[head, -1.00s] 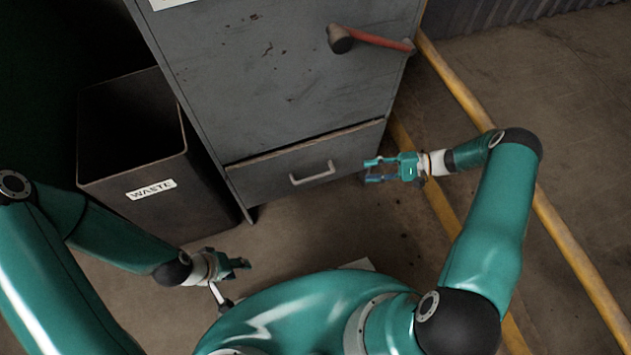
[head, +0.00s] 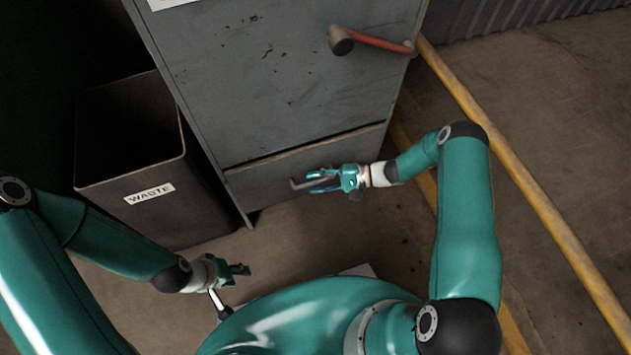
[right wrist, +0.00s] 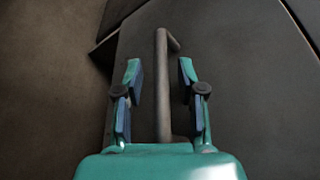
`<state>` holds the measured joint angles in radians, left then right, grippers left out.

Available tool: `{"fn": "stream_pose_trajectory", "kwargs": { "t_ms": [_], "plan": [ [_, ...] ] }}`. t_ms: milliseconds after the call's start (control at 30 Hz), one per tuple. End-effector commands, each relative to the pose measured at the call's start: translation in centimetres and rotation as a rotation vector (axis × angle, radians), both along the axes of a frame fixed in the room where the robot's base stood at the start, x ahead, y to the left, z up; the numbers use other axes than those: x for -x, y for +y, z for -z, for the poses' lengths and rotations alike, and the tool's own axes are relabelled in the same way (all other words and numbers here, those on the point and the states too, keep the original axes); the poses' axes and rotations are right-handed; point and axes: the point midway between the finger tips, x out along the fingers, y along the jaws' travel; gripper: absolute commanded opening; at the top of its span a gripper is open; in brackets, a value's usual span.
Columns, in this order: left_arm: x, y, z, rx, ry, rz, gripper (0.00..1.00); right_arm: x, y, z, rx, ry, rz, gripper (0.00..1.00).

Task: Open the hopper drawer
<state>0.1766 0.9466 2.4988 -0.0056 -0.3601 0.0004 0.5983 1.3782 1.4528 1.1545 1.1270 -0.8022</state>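The hopper drawer (head: 262,182) is the low grey front at the bottom of the cabinet, and it looks shut. Its bar handle (head: 297,184) shows left of my right gripper, which covers part of it. In the right wrist view the handle (right wrist: 162,85) runs lengthwise between the two fingers. My right gripper (head: 318,182) is open around the handle; in the wrist view (right wrist: 160,80) gaps show on both sides of the bar. My left gripper (head: 240,270) is low at the left, away from the drawer; its finger opening is too small to judge.
A dark waste bin (head: 150,195) stands left of the cabinet (head: 280,75). A red lever (head: 380,41) with a dark knob sticks out high on the cabinet front. A yellow rail (head: 530,190) runs along the floor at right. The floor before the drawer is clear.

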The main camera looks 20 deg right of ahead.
Motion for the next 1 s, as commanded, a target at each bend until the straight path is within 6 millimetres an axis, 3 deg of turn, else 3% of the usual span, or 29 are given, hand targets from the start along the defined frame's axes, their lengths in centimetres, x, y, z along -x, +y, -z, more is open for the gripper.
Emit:
{"fn": "stream_pose_trajectory", "kwargs": {
  "t_ms": [333, 567, 1000],
  "plan": [
    [0.01, 0.0, 0.03, 0.0, 0.0, 0.0, 0.4, -0.08, 0.34, 0.05, 0.0, 0.0, 0.0, 0.39],
    [0.01, 0.0, 0.03, 0.0, 0.0, 0.0, 0.4, -0.08, 0.3, 0.05, 0.0, 0.0, 0.0, 0.01],
    [0.0, -0.01, -0.04, 0.0, 0.0, 0.0, 0.4, 0.09, 0.36, 0.09, 0.001, 0.002, 0.001, 0.0]
  ]
}}
